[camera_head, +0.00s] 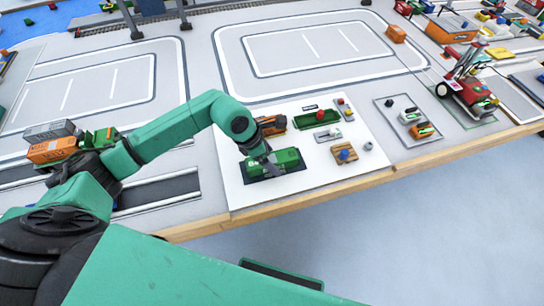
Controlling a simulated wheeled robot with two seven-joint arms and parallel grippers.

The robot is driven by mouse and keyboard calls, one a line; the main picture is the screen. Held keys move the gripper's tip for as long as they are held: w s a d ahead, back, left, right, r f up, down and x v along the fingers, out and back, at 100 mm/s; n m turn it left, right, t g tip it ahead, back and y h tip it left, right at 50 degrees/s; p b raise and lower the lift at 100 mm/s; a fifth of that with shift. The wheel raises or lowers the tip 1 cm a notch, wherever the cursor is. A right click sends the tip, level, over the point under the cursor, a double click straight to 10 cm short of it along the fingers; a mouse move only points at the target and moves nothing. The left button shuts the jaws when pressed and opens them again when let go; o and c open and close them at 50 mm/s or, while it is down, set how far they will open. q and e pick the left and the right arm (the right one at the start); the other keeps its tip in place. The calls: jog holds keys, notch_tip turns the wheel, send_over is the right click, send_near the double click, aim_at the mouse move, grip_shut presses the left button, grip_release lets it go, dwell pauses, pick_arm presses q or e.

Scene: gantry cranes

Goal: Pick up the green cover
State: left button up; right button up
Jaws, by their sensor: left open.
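A green cover (287,157) sits on a dark base on the white board (240,194), near the table's front edge. My left gripper (271,164) points down at the left part of the cover, with its fingertips at or just over it. It is open; whether its fingers touch the cover I cannot tell. The gripper and wrist hide part of the cover's left side. My right gripper is not in view.
An orange part (271,125), a green tray (317,119) and several small parts lie on the same board. A grey panel (408,119) is to the right, then a red crane model (468,93). Orange and grey containers (50,150) stand left, beside my arm.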

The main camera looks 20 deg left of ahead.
pick_arm(q)
jog(key=shift+w+d+f, duration=0.15)
jog(key=shift+d+f, duration=0.05)
jog(key=shift+f, duration=0.4)
jog(key=shift+r, duration=0.1)
grip_shut()
